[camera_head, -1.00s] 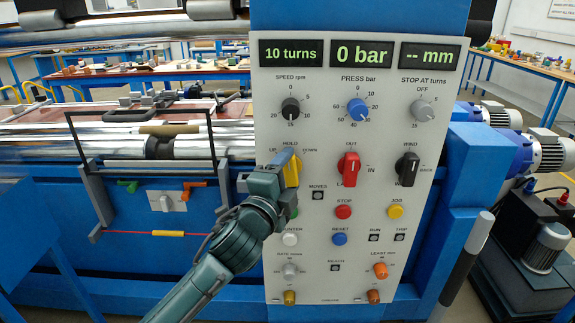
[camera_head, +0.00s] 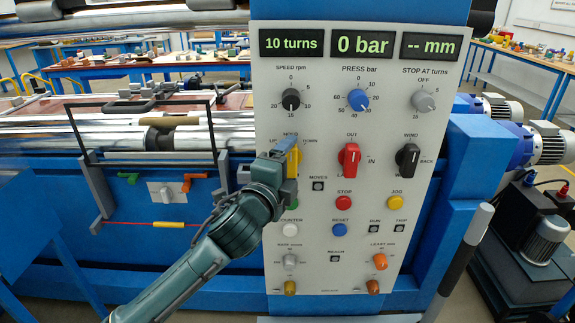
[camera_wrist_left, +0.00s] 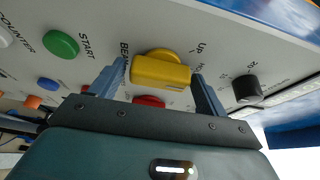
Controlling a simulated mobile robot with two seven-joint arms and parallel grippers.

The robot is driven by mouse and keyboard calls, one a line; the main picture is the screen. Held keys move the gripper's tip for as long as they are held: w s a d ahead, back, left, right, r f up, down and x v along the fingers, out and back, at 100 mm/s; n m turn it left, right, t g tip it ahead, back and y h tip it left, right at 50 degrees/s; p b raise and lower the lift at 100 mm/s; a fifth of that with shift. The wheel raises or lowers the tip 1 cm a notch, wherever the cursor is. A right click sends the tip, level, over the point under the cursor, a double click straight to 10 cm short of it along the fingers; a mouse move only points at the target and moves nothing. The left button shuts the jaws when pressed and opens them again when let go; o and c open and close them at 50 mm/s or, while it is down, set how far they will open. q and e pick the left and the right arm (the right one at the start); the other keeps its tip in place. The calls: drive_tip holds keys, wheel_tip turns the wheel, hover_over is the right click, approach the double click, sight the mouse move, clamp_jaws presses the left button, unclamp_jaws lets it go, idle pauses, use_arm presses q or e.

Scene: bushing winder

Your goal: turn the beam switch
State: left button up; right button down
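The beam switch (camera_head: 294,160) is a yellow knob at the left of the grey panel, below the speed dial. In the left wrist view the yellow knob (camera_wrist_left: 161,72) sits between my two fingers, with the word BEAM beside it. My left gripper (camera_head: 285,152) is at the knob in the head view and partly covers it and its label. In the left wrist view my left gripper (camera_wrist_left: 159,74) is open, a finger on each side of the knob with small gaps showing. My right gripper is not in view.
A red knob (camera_head: 349,159) and a black knob (camera_head: 408,159) are to the right on the same panel. A green START button (camera_wrist_left: 61,43) is near the fingers. A black frame (camera_head: 139,101) stands left of the panel.

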use_arm(q)
drive_tip(key=shift+o, duration=0.8)
drive_tip(key=b+v, duration=0.2)
drive_tip(key=v, duration=1.1)
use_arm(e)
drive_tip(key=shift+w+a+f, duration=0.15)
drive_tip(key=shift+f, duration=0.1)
use_arm(q)
drive_tip(key=shift+s+f, duration=0.1)
